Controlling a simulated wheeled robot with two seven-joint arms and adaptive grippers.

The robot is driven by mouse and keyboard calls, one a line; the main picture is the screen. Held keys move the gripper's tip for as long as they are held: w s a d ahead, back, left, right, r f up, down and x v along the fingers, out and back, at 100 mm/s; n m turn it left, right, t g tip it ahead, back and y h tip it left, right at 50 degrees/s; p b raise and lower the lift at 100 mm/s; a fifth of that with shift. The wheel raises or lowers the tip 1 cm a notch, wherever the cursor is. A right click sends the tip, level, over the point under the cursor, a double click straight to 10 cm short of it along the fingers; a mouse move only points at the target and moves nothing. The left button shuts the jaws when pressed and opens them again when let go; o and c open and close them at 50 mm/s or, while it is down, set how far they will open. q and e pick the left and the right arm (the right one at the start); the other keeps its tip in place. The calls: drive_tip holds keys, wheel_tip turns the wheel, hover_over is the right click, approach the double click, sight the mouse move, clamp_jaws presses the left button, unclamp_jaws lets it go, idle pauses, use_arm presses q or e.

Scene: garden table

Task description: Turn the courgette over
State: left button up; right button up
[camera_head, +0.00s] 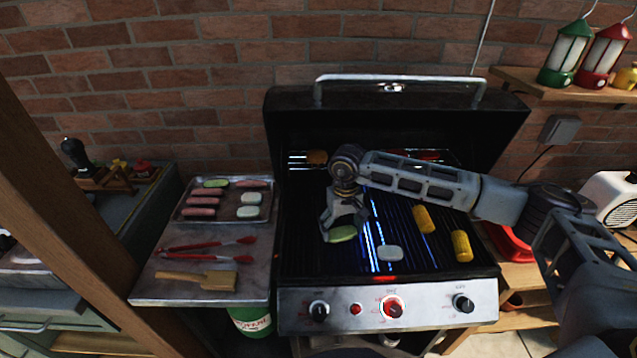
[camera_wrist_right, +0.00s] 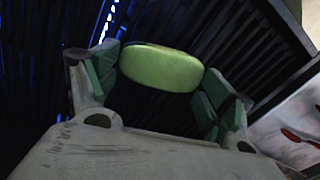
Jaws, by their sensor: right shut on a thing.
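The courgette slice (camera_head: 342,235) is a green oval piece low over the left part of the grill grate (camera_head: 300,232). My right gripper (camera_head: 342,222) reaches down over the grill and is shut on it. In the right wrist view the courgette slice (camera_wrist_right: 161,67) sits between the two fingertips of the right gripper (camera_wrist_right: 160,78), its pale green face showing. I cannot tell whether its underside touches the bars. Another courgette slice (camera_head: 216,183) lies on the metal tray (camera_head: 224,220) at the left. My left gripper is not in view.
A white piece (camera_head: 390,253) lies on the grate right of the gripper, with corn pieces (camera_head: 424,219) further right. The raised lid (camera_head: 400,100) stands behind. Red tongs (camera_head: 207,244) and a brush (camera_head: 200,280) lie on the left side shelf (camera_head: 150,291).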

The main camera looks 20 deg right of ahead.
drive_tip(key=s+a+r+n, duration=0.2)
drive_tip(key=a+r+n, duration=0.1)
drive_tip(key=a+r, duration=0.4)
drive_tip(key=s+a+r+n, duration=0.3)
drive_tip(key=a+r+n, duration=0.1)
drive_tip(key=a+r, duration=0.3)
drive_tip(key=shift+s+a+r+n, duration=0.15)
drive_tip(key=shift+s+r+n, duration=0.15)
drive_tip(key=shift+r, duration=0.25)
